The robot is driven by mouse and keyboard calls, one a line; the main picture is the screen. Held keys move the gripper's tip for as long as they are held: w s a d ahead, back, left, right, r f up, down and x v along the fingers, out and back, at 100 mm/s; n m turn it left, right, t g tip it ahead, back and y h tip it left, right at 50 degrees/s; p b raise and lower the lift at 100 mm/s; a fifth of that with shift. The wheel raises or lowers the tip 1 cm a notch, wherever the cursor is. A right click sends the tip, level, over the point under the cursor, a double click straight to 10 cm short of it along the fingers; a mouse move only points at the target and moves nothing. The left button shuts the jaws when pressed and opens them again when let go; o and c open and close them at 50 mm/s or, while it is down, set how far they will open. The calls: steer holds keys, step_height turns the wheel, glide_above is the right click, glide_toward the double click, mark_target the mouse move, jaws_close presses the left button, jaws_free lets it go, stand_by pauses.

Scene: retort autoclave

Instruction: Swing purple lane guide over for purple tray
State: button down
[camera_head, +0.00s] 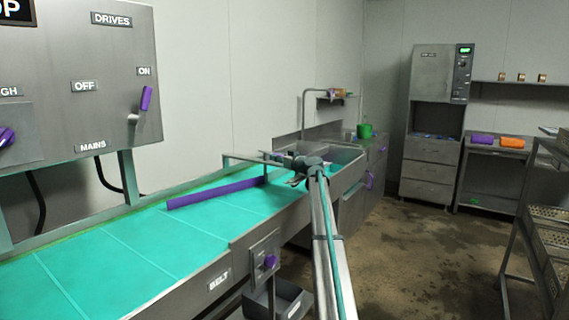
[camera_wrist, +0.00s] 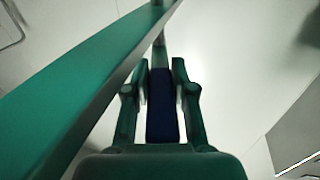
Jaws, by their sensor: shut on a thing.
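The purple lane guide (camera_head: 215,193) is a long bar lying slantwise across the teal belt (camera_head: 130,250), its far end near the belt's far end in the head view. My gripper (camera_head: 300,166) is at that end, above the belt's right edge. In the wrist view my gripper (camera_wrist: 160,75) is shut on a dark blue-purple piece (camera_wrist: 162,105) between its fingers. This piece seems to be the guide's handle, but its join to the bar is hidden. A purple tray-like thing (camera_head: 482,139) lies on the far bench, too small to tell for certain.
A metal sink (camera_head: 345,156) and drawers stand just beyond the belt. A control box (camera_head: 100,80) with purple switches is at left. A belt control with a purple knob (camera_head: 270,262) sits at the front side. A rack (camera_head: 545,220) stands at right; the floor between is clear.

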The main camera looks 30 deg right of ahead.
steer(key=shift+d+r, duration=0.1)
steer(key=shift+d, duration=0.05)
steer(key=c, duration=1)
jaws_free()
steer(key=shift+o, duration=0.2)
steer(key=shift+s, duration=0.15)
steer(key=s+d, duration=0.2)
steer(key=s, duration=0.9)
steer(key=shift+s, duration=0.25)
steer(key=shift+d, duration=0.1)
